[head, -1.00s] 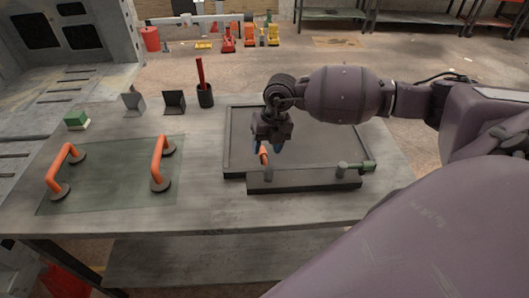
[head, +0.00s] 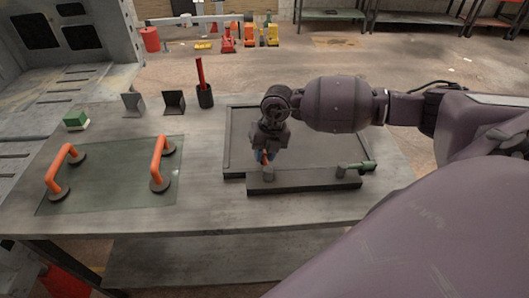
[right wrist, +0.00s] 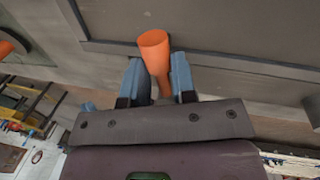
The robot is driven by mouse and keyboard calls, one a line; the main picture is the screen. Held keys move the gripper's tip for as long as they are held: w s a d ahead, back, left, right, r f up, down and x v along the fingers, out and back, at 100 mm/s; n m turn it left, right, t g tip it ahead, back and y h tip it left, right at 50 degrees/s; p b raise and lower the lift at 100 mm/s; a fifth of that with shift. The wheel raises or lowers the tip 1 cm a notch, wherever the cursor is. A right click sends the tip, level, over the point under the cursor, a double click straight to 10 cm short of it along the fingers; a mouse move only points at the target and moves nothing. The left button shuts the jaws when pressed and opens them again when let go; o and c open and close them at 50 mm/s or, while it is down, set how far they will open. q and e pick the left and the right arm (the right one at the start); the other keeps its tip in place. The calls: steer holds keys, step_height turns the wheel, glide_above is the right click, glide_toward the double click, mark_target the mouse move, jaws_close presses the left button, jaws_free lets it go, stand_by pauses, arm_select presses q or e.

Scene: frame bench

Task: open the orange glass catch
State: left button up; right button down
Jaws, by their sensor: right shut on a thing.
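The orange glass catch (head: 266,159) sits at the front left of the dark frame (head: 233,140) on the bench, mostly hidden in the head view by my right gripper (head: 261,155). In the right wrist view the orange catch (right wrist: 154,46) stands between the two blue fingers of that gripper (right wrist: 160,75), which is shut on it. How far the catch is turned cannot be told. My left gripper is not in view.
At left, a glass pane (head: 115,180) with two orange-handled suction lifters (head: 162,163) lies on the bench. A dark cup (head: 205,97) with a red stick stands behind. Bare bench lies in front.

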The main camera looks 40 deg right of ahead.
steer(key=shift+a, duration=0.1)
steer(key=n, duration=0.1)
steer(key=a+n, duration=0.1)
steer(key=n+b, duration=0.1)
steer(key=shift+w+a+g, duration=0.2)
steer(key=shift+w+g, duration=0.05)
steer(key=shift+g, duration=0.05)
steer(key=a+n, duration=0.1)
steer(key=n, duration=0.1)
steer(key=n+b, duration=0.1)
steer(key=n, duration=0.1)
steer(key=shift+a+g, duration=0.35)
steer(key=shift+g, duration=0.05)
steer(key=n, duration=0.1)
steer(key=a+n+b, duration=0.1)
steer(key=shift+s+n, duration=0.25)
steer(key=shift+n, duration=0.15)
steer(key=shift+s+a+n+g, duration=0.2)
steer(key=shift+a+n+g, duration=0.25)
steer(key=shift+n, duration=0.45)
steer(key=shift+s+a+n+h+b, duration=0.2)
steer(key=shift+n+b, duration=0.1)
steer(key=shift+n, duration=0.25)
steer(key=shift+s+a+n+h+b, duration=0.1)
steer(key=shift+a+n+b, duration=0.15)
steer(key=shift+n, duration=0.3)
steer(key=shift+s+a+n, duration=0.2)
steer(key=shift+s+n, duration=0.15)
steer(key=shift+n, duration=0.65)
steer(key=shift+s, duration=0.1)
